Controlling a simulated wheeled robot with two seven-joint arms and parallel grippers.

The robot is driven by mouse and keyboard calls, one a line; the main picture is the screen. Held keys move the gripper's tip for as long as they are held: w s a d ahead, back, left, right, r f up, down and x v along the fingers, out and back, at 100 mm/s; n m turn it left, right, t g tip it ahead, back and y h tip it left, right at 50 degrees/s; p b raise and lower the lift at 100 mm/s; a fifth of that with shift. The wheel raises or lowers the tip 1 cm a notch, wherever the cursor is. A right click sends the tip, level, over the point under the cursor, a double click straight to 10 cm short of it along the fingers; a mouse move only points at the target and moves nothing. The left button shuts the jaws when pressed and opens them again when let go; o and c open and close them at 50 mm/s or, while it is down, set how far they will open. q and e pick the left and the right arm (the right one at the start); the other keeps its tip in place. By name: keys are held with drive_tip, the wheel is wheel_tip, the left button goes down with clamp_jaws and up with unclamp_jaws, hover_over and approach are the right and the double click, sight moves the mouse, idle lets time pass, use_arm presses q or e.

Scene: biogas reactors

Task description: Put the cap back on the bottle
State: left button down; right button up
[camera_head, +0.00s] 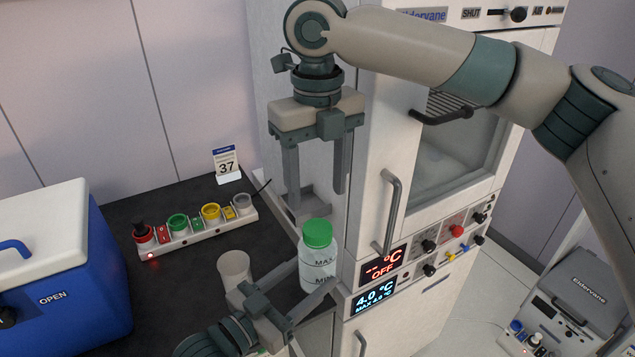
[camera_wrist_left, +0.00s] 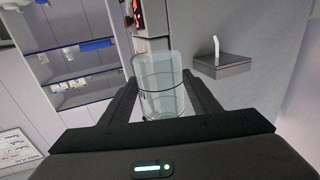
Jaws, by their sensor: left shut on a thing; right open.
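The clear bottle (camera_head: 317,276) stands upright in the head view, with MAX and MIN marks on its wall. The green cap (camera_head: 318,233) sits on top of its mouth; I cannot tell whether it is screwed tight. My left gripper (camera_head: 311,284) is shut on the bottle from below left. The left wrist view shows the clear bottle (camera_wrist_left: 160,90) between the two fingers; no green shows there. My right gripper (camera_head: 317,198) is open and empty, pointing down above the cap, with its fingers apart and clear of it.
A white rack (camera_head: 195,230) with coloured rings, a calendar (camera_head: 227,165) and a blue cooler box (camera_head: 60,275) are farther left. The white cabinet (camera_head: 375,200) with handles and displays rises close on the right.

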sight(318, 227)
drive_tip(key=shift+f, duration=4.05)
drive_tip(key=c, duration=1.1)
drive_tip(key=shift+o, duration=0.2)
drive_tip(key=shift+c, duration=0.2)
